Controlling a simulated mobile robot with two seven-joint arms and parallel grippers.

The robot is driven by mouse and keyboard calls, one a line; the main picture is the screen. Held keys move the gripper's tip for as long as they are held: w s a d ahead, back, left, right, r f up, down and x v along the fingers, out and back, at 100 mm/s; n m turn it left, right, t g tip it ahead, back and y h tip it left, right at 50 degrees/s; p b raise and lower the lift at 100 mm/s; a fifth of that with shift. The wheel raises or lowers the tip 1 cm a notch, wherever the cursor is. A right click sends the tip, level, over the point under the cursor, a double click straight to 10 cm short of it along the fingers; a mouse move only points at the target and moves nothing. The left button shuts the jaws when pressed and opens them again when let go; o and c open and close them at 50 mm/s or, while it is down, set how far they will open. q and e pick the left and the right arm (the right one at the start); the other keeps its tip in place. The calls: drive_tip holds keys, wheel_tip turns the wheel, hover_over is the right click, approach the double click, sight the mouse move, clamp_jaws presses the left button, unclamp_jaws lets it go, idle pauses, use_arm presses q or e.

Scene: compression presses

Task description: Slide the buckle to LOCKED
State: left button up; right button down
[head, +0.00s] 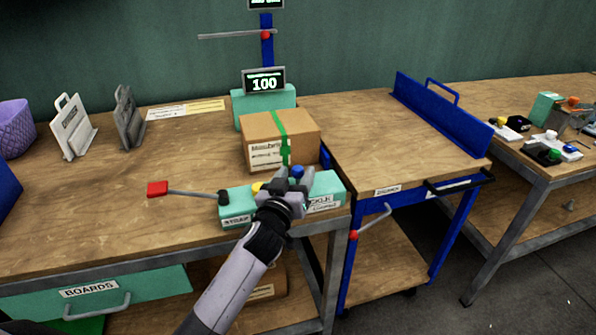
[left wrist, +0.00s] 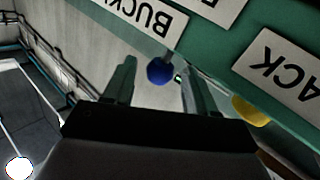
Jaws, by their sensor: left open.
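The teal control box (head: 235,209) sits at the front edge of the wooden bench. The blue buckle knob (head: 297,171) shows just beyond my left gripper (head: 293,182), on the right part of the box. In the left wrist view the blue knob (left wrist: 160,71) appears between the two spread fingers (left wrist: 158,85), near their tips, with a gap to each. The label starting "BUCK" (left wrist: 148,14) is beside it. A yellow knob (left wrist: 250,111) is on the same box, off to the right in that view. My gripper hides the middle of the box in the head view. My right gripper is not in view.
A cardboard box (head: 262,135) with a green strap stands behind the control box, before a display reading 100 (head: 264,82). A red-ended lever (head: 158,188) sticks out left. A blue-framed cart (head: 400,150) stands to the right. The bench's left middle is clear.

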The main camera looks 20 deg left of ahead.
use_arm(q)
drive_tip(key=shift+w, duration=1.1)
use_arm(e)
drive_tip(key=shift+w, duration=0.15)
use_arm(q)
drive_tip(key=shift+c, duration=0.4)
